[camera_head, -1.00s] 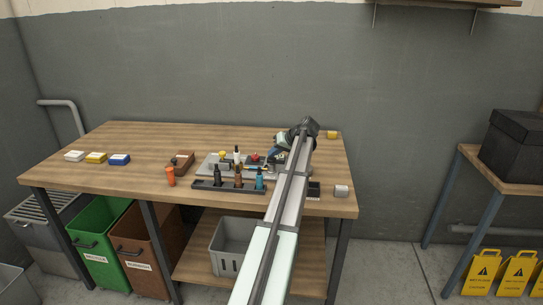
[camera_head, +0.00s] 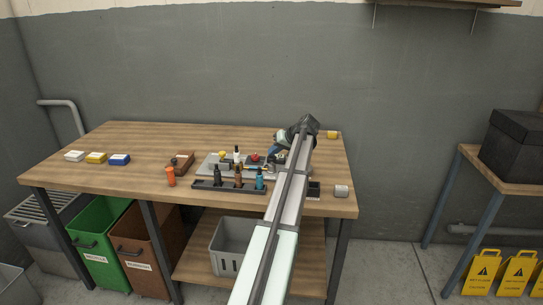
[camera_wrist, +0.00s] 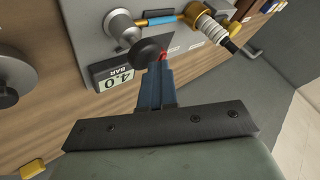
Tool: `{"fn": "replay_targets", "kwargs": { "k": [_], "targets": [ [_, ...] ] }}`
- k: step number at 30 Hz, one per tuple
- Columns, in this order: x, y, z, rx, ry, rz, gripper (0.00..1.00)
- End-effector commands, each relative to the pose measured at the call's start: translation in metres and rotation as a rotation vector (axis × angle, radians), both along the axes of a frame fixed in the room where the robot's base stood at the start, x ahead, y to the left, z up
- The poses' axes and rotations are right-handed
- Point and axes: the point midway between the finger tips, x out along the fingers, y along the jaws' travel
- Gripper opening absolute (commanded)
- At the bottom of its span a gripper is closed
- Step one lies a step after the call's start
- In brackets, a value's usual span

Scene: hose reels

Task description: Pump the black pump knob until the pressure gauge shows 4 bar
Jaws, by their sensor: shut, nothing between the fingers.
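The black pump knob (camera_wrist: 150,49) is a dark round disc on the grey plate in the wrist view. My gripper (camera_wrist: 161,68) has its blue fingers shut and empty, with the tips right at the knob's edge; I cannot tell whether they touch it. The pressure gauge (camera_wrist: 112,80) is a small display left of the fingers, seen upside down, and reads 4.0 bar. In the head view my gripper (camera_head: 275,153) is over the right end of the grey plate (camera_head: 211,167), and my arm hides much of that area.
A brass fitting with a black-and-white hose end (camera_wrist: 212,22) sits beside the knob. A black rack (camera_head: 207,186) with several bottles stands in front of the plate. A brown block (camera_head: 181,161) and an orange bottle (camera_head: 171,177) are to the left.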

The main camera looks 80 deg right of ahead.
Motion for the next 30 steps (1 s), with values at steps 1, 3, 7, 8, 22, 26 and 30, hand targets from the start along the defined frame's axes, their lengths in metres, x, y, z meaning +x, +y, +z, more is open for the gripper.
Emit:
{"fn": "replay_targets", "kwargs": {
  "k": [1, 3, 7, 8, 22, 26, 30],
  "targets": [
    [0.0, 0.0, 0.002, 0.001, 0.001, 0.0, 0.0],
    [0.0, 0.0, 0.006, 0.001, 0.001, 0.0, 0.0],
    [0.0, 0.0, 0.012, 0.0, 0.001, -0.001, 0.0],
    [0.0, 0.0, 0.014, 0.0, 0.001, -0.001, 0.0],
    [0.0, 0.0, 0.022, 0.0, -0.001, -0.001, 0.0],
    [0.0, 0.0, 0.024, -0.001, 0.0, -0.001, 0.0],
    [0.0, -0.001, 0.03, -0.001, 0.0, -0.001, 0.0]
  ]
}}
